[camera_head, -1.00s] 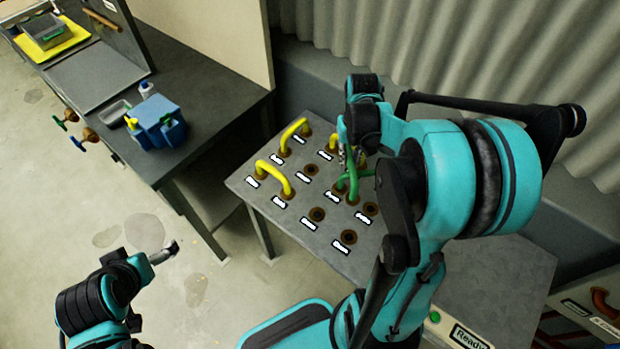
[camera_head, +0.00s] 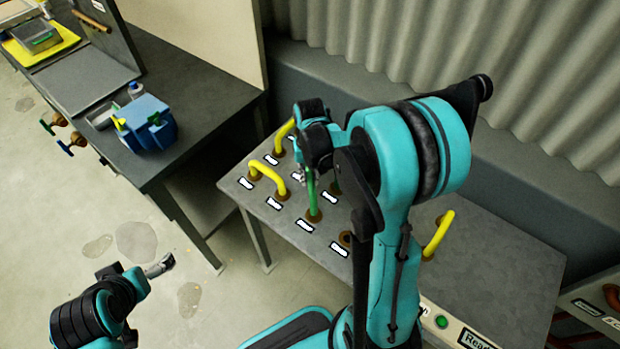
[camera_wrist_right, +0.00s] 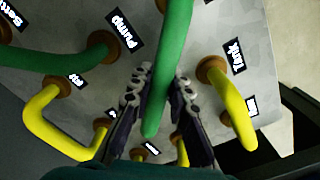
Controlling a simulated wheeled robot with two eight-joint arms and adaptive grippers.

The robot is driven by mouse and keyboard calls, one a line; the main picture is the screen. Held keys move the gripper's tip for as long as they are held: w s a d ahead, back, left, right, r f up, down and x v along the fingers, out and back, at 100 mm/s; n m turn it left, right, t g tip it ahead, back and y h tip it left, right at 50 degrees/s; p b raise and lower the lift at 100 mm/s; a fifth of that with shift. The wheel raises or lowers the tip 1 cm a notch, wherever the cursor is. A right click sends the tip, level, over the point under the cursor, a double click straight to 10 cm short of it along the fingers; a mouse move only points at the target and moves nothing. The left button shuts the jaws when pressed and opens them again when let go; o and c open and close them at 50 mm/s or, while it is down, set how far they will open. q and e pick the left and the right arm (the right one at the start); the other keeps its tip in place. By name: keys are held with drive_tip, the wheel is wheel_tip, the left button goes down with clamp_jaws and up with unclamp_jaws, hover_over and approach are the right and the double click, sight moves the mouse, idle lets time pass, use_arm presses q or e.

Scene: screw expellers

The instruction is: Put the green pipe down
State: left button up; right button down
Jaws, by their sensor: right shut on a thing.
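My right gripper (camera_head: 303,172) is shut on a green pipe (camera_head: 312,194) over the grey panel with its labelled sockets. In the right wrist view the held green pipe (camera_wrist_right: 177,70) runs between the two fingers (camera_wrist_right: 160,105). In the head view its lower end shows at a socket (camera_head: 313,216); I cannot tell whether it is seated. A second green pipe (camera_wrist_right: 48,62) arches to the socket labelled "Pump" at the left of the wrist view. The arm hides part of the panel. My left gripper (camera_head: 160,266) is low at the left, away from the panel; its jaw state is unclear.
Yellow pipes (camera_head: 270,174) stand in panel sockets close to the right gripper. Another yellow pipe (camera_head: 438,236) stands right of the arm. A dark bench (camera_head: 200,105) with a blue holder (camera_head: 149,124) is at the left. A corrugated wall (camera_head: 540,80) closes the back.

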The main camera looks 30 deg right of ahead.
drive_tip(key=shift+f, duration=0.15)
drive_tip(key=c, duration=1.4)
unclamp_jaws()
drive_tip(key=shift+c, duration=0.2)
